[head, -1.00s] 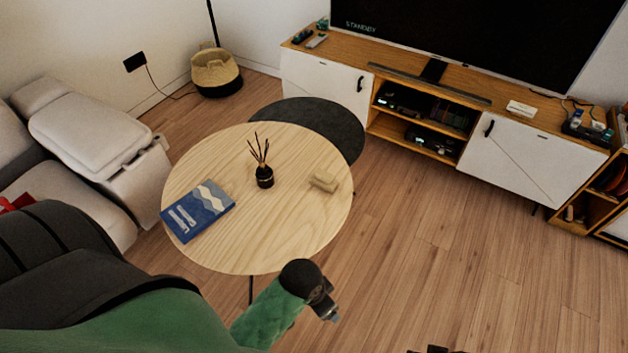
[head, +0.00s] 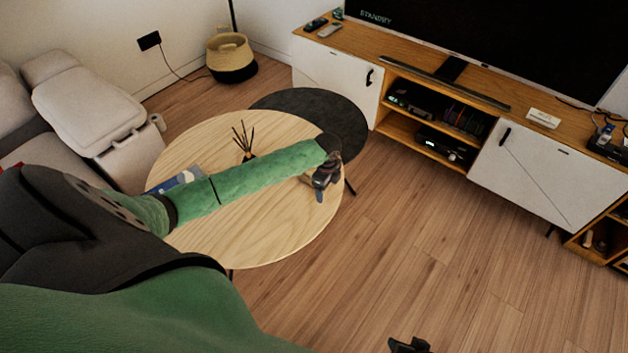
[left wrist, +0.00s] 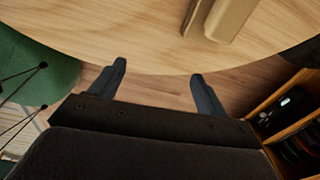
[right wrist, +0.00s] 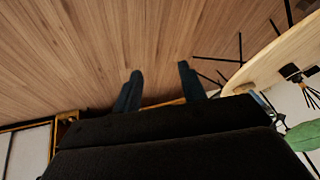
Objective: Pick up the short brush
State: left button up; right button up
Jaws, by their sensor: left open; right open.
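The short brush is a small pale wooden block with a dark strip along one side. It lies on the round wooden table near its right edge, mostly hidden behind my left gripper (head: 321,190) in the head view. In the left wrist view the brush (left wrist: 232,16) shows at the top, cut off by the frame. My left gripper is open and empty, with its fingers (left wrist: 158,78) apart from the brush, by the table edge. My right gripper (right wrist: 160,82) is open and empty over the floor; only a bit shows at the bottom of the head view.
The round table (head: 270,240) also holds a blue book (head: 178,180) and a reed diffuser (head: 244,145), both partly hidden by my left arm. A dark round table (head: 335,115) stands behind. A TV cabinet (head: 540,175) is at the right. The floor at right is clear.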

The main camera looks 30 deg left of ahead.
aim_at(314, 170)
pick_arm(q)
jog(key=shift+m, duration=0.4)
jog(key=w+a, duration=0.1)
jog(key=a, duration=0.1)
jog(key=w+a+r, duration=0.1)
jog(key=w+a, duration=0.1)
jog(key=a, duration=0.1)
jog(key=w+a+r, duration=0.1)
jog(key=a, duration=0.2)
jog(key=shift+w+r, duration=0.15)
jog(key=shift+w, duration=0.2)
jog(key=shift+a, duration=0.15)
jog(key=shift+a+f, duration=0.1)
jog(key=shift+f, duration=1.6)
jog(key=f, duration=0.3)
jog(key=shift+w+a+f, duration=0.15)
jog(key=shift+w, duration=0.05)
jog(key=shift+f, duration=0.4)
pick_arm(e)
jog(key=shift+s+a+r, duration=0.2)
jog(key=shift+a+r, duration=0.2)
jog(key=shift+r, duration=0.35)
pick_arm(q)
jog(key=shift+c, duration=0.7)
jog(key=c, duration=0.9)
jog(key=shift+c, duration=0.2)
pick_arm(e)
jog(key=shift+w, duration=0.15)
